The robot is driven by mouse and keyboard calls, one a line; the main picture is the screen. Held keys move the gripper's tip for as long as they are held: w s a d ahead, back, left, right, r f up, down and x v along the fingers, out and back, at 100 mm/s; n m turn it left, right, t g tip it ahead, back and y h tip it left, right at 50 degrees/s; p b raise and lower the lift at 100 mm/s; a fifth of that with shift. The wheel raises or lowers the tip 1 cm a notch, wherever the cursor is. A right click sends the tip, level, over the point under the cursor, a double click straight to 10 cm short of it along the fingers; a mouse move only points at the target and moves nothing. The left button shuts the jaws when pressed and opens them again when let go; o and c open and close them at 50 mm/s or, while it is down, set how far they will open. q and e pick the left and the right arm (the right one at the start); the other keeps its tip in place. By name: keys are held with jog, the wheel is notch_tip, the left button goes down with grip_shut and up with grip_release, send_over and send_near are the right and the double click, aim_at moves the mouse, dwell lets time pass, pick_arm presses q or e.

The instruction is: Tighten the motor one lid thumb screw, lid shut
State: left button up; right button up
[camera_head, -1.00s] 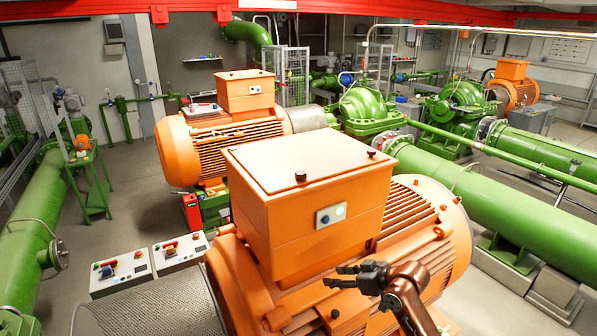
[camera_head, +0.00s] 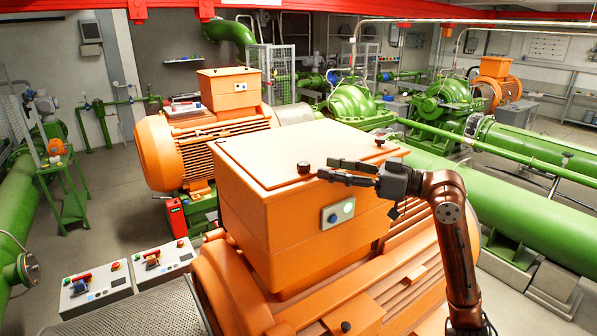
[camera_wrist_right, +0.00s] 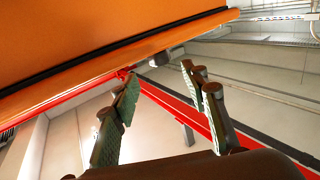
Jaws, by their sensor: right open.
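The nearest orange motor (camera_head: 250,290) carries a big orange box whose lid (camera_head: 290,150) lies flat and shut. A dark thumb screw (camera_head: 303,167) stands on the lid's front edge, and a second dark knob (camera_head: 380,141) stands at its right corner. My right gripper (camera_head: 328,168) is open and empty, at about lid height. Its fingers point left toward the front thumb screw, with a small gap visible. In the right wrist view my open fingers (camera_wrist_right: 160,76) lie near an orange edge with a small grey knob (camera_wrist_right: 166,57), possibly the thumb screw. My left gripper is out of view.
Two grey control boxes (camera_head: 96,287) stand at the lower left. A second orange motor (camera_head: 205,150) and green pipes (camera_head: 465,190) lie behind.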

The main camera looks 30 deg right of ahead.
aim_at(304, 163)
jog(key=p+x, duration=0.3)
jog(key=x, duration=0.4)
jog(key=shift+r, duration=0.1)
jog(key=shift+w+a, duration=0.25)
jog(key=shift+w, duration=0.1)
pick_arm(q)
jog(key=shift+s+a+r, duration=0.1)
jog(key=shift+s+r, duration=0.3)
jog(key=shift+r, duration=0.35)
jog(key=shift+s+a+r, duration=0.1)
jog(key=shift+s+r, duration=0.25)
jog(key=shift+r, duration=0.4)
pick_arm(e)
grip_shut()
